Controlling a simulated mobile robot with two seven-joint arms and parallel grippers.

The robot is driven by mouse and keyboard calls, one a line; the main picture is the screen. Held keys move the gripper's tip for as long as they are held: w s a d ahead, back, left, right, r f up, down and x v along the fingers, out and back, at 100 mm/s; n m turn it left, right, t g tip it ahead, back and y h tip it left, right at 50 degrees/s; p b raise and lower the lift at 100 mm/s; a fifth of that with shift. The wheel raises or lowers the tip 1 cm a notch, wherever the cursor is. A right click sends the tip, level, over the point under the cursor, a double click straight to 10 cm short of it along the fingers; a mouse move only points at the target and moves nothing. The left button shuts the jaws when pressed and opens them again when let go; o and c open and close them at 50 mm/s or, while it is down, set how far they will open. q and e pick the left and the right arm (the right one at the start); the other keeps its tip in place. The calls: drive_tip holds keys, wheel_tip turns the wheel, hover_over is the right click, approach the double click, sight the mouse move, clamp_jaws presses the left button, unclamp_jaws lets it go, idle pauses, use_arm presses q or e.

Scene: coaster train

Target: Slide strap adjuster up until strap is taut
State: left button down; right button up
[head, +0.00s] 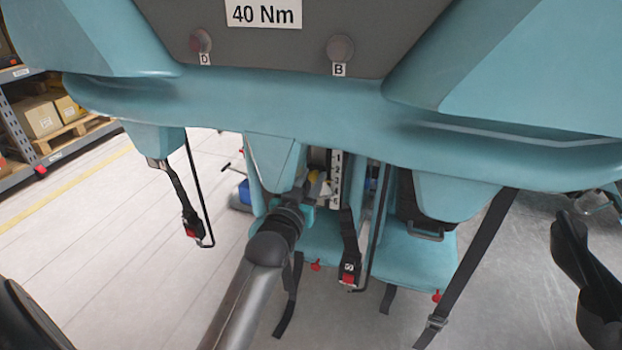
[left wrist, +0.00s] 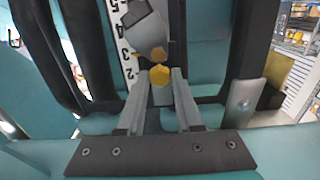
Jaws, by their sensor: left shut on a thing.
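My left gripper (head: 312,190) reaches in from below to the middle seat column, beside the white number scale (head: 336,180). In the left wrist view its two fingers (left wrist: 160,88) are closed on a small yellow hexagonal piece (left wrist: 160,75), in front of the scale (left wrist: 128,50). A metal strap adjuster (head: 437,323) shows on the long dark strap (head: 480,243) at the right. That strap runs slantwise down from the teal housing; its lower end is out of frame. My left gripper is well apart from this adjuster. My right gripper is not seen.
Teal seats (head: 405,262) hang under the large teal housing (head: 330,110). A red-buttoned buckle (head: 190,226) hangs at the left, another (head: 348,274) near the middle. Thin black bars hang close to the gripper. Shelves with boxes (head: 38,118) stand far left. Pale floor is open at left.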

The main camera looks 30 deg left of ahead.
use_arm(q)
drive_tip(key=shift+r, duration=0.15)
drive_tip(key=c, duration=0.6)
unclamp_jaws()
drive_tip(key=shift+f, duration=0.2)
